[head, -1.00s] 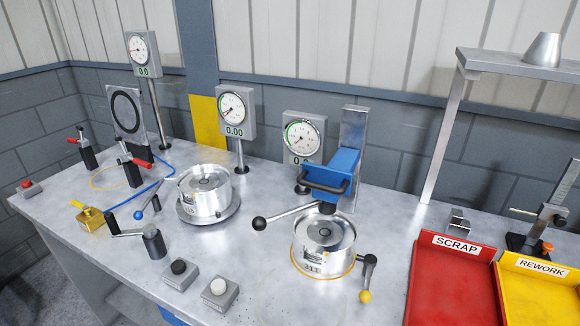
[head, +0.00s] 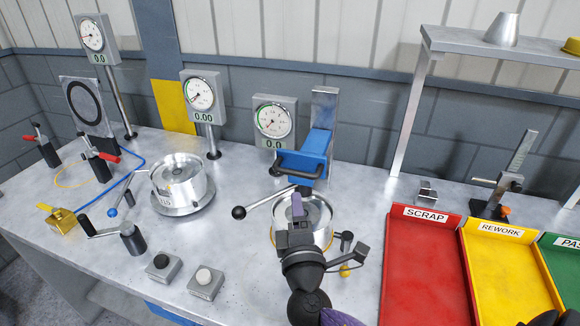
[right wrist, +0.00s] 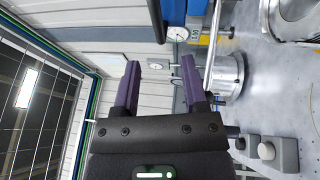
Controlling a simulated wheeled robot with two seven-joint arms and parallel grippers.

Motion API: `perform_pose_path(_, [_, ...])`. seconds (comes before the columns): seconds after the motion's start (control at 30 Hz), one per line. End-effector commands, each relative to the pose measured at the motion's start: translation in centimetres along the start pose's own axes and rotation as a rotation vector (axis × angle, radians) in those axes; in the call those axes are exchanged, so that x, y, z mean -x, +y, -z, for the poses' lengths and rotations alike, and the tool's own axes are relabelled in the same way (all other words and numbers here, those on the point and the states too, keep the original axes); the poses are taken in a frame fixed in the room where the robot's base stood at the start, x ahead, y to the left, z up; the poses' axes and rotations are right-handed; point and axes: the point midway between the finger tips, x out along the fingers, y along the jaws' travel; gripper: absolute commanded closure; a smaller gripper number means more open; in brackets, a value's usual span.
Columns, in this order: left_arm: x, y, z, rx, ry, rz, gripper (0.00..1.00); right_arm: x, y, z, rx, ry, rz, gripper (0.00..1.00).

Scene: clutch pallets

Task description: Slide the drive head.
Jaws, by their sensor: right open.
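The blue drive head (head: 313,150) with its dark bar handle (head: 299,165) sits on an upright metal column (head: 323,110). Below it a round metal clutch (head: 316,212) stands in its fixture, partly hidden by my right gripper. My right gripper (head: 297,203) is in front of the drive head and lower in the picture, apart from the handle. In the right wrist view its purple fingers (right wrist: 161,70) are spread with nothing between them, and the blue drive head (right wrist: 173,12) shows at the top edge. My left gripper is not in view.
A ball-ended lever (head: 239,212) sticks out left of the fixture. A second clutch (head: 180,180) stands further left. Button boxes (head: 205,283) sit in front. The red scrap tray (head: 425,270) and yellow rework tray (head: 510,275) are at right. Gauges (head: 274,120) stand behind.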

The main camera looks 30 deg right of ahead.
Motion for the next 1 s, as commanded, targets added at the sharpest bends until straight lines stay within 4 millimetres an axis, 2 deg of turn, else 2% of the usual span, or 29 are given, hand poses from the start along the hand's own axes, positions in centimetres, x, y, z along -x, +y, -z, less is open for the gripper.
perform_pose_path(0.07, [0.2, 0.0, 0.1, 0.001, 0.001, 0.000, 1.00, -1.0, 0.4, 0.1, 0.014, 0.005, -0.016, 0.45])
perform_pose_path(0.3, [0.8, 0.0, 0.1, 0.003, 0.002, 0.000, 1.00, -6.7, 0.4, 0.0, 0.012, 0.001, -0.013, 0.45])
perform_pose_path(0.4, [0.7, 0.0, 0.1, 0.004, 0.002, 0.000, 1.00, -8.3, 0.2, 0.0, 0.011, 0.001, -0.010, 0.45])
perform_pose_path(0.57, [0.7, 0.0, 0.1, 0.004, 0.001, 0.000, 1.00, -9.6, 0.2, 0.0, 0.009, 0.002, -0.009, 0.45])
perform_pose_path(0.83, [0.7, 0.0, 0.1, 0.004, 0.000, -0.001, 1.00, -9.8, 0.2, 0.0, 0.008, 0.002, -0.008, 0.45])
perform_pose_path(1.0, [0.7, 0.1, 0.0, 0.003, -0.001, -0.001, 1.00, -9.8, 0.2, 0.0, 0.008, 0.002, -0.008, 0.81])
